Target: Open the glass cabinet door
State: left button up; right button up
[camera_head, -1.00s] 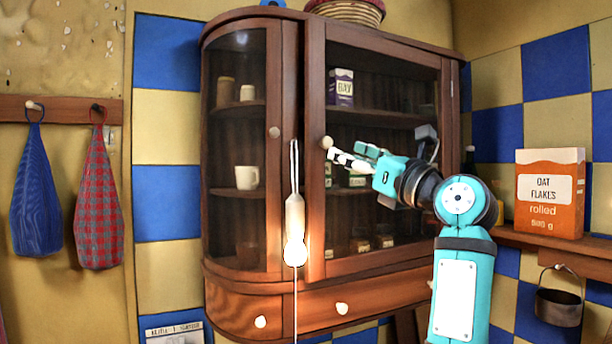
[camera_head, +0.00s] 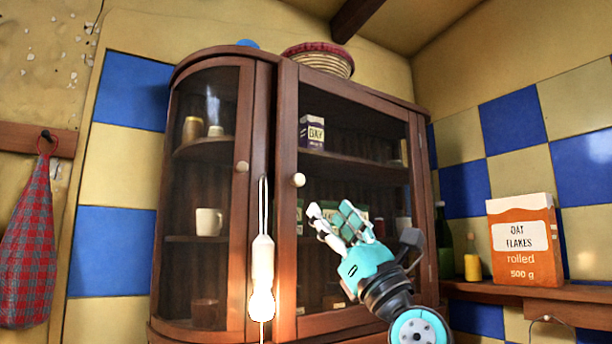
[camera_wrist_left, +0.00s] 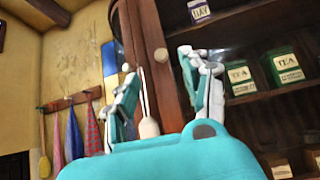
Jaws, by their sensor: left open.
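The wooden cabinet's large glass door (camera_head: 287,130) carries a round pale knob (camera_head: 299,180) on its left stile. The door looks shut or nearly so; a small gap cannot be ruled out. My left gripper (camera_head: 331,208) is open and empty, its fingers pointing up just below and right of the knob, apart from it in the picture. In the left wrist view the knob (camera_wrist_left: 161,55) shows above and between the two spread fingers (camera_wrist_left: 163,85). My right gripper is not in view.
A curved glass side section with a second knob (camera_head: 242,166) adjoins on the left. A bright white bulb-shaped object (camera_head: 262,270) hangs in front of the cabinet. An oat flakes box (camera_head: 522,240) and bottles stand on the right shelf. A basket (camera_head: 318,60) sits on top.

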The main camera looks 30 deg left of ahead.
aim_at(301, 176)
pick_arm(q)
jog(key=p+x, duration=0.3)
jog(key=x, duration=0.6)
jog(key=shift+a+r, duration=0.1)
jog(key=shift+c, duration=0.5)
grip_shut()
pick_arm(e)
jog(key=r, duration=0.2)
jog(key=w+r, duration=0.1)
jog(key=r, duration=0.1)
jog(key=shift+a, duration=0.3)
